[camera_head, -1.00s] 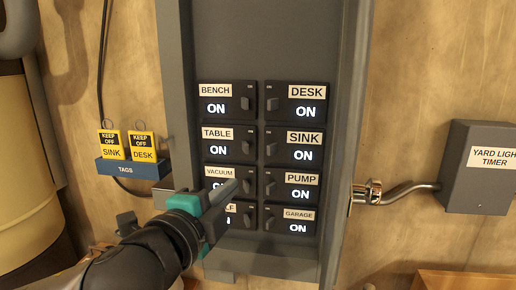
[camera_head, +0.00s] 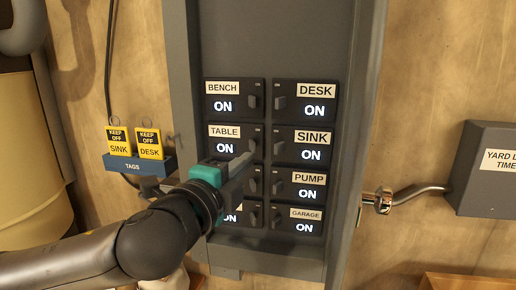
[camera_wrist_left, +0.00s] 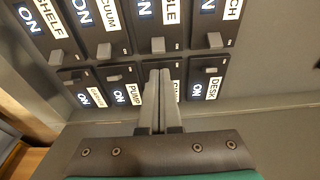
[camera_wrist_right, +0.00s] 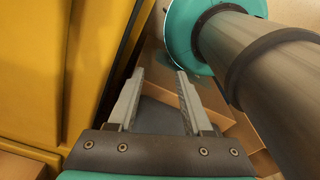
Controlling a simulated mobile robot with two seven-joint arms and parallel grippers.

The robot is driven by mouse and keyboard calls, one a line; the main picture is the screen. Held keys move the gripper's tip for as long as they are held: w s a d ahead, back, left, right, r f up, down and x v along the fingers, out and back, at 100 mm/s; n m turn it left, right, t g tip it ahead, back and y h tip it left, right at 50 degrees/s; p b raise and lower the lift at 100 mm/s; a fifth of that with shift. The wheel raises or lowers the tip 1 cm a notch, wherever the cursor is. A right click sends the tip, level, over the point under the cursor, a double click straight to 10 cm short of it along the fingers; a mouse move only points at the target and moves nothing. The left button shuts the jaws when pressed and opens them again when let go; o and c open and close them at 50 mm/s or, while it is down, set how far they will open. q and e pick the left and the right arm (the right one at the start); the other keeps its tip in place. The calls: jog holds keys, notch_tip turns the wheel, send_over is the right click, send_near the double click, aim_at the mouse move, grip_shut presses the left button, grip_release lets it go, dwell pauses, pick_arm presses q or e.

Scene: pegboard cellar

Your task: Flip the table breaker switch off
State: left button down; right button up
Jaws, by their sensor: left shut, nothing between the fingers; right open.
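The table breaker (camera_head: 222,132) is in the left column of the panel, second from the top, with its display reading ON. Its small grey lever also shows in the left wrist view (camera_wrist_left: 158,45). My left gripper (camera_head: 247,161) is shut and empty, its tips just below the table lever in the head view. In the left wrist view its fingertips (camera_wrist_left: 160,74) overlap the sink breaker and sit a little below the table lever; I cannot tell whether they touch. The gripper hides most of the vacuum breaker. My right gripper (camera_wrist_right: 158,82) is open and empty, away from the panel.
The bench breaker (camera_head: 222,88) is above, with desk (camera_head: 316,91), sink (camera_head: 313,137), pump (camera_head: 310,178) and garage (camera_head: 306,214) breakers alongside, all reading ON. A tag holder (camera_head: 130,165) hangs left. A conduit (camera_head: 410,193) and timer box (camera_head: 490,165) are right.

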aim_at(252, 146)
pick_arm(q)
jog(key=shift+p+x, duration=0.65)
jog(key=shift+x, duration=2.75)
jog(key=shift+a, duration=0.25)
